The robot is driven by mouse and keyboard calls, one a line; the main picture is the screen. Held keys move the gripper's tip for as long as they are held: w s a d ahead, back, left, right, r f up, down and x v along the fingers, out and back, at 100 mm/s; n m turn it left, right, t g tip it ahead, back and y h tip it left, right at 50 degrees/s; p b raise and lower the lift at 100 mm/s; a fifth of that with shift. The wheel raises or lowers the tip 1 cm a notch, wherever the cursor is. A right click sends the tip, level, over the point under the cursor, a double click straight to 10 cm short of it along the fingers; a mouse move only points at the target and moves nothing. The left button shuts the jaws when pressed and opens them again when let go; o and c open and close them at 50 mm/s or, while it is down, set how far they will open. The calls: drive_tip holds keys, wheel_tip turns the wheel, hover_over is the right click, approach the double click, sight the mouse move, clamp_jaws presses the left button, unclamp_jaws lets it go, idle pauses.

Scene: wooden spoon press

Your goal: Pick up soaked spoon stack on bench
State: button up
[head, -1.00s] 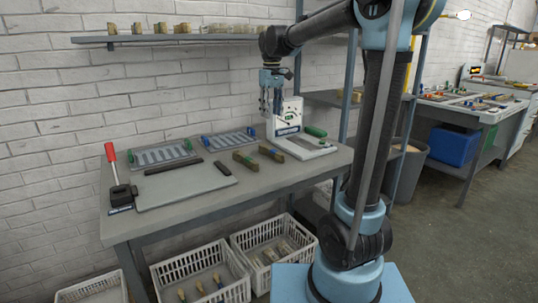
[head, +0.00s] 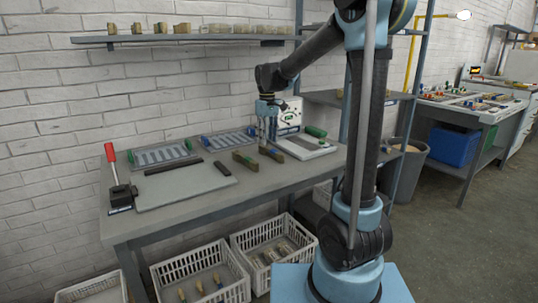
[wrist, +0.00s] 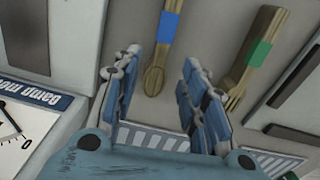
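Two wooden spoon stacks lie on the bench (head: 190,200). One has a blue band (head: 271,154) and the other a green band (head: 244,161). In the wrist view the blue-banded stack (wrist: 158,55) runs up between my fingertips, and the green-banded stack (wrist: 253,62) lies to the right. I cannot tell by look which one is soaked. My gripper (head: 267,142) points down just above the blue-banded stack.
A white meter (head: 290,113) labelled "damp" stands close behind my gripper, with a pale plate and green roller (head: 315,132) beside it. Slotted trays (head: 163,155), a grey board (head: 185,192) and a red-handled lever (head: 110,153) are leftward. Baskets (head: 200,285) stand below.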

sight(269, 148)
drive_tip(key=shift+s+d+f, duration=0.1)
drive_tip(key=shift+d+f, duration=0.05)
drive_tip(key=shift+f, duration=1.3)
drive_tip(key=shift+s+d+f, duration=0.1)
drive_tip(key=shift+d+f, duration=0.05)
drive_tip(key=shift+f, duration=1.25)
drive_tip(key=c, duration=0.9)
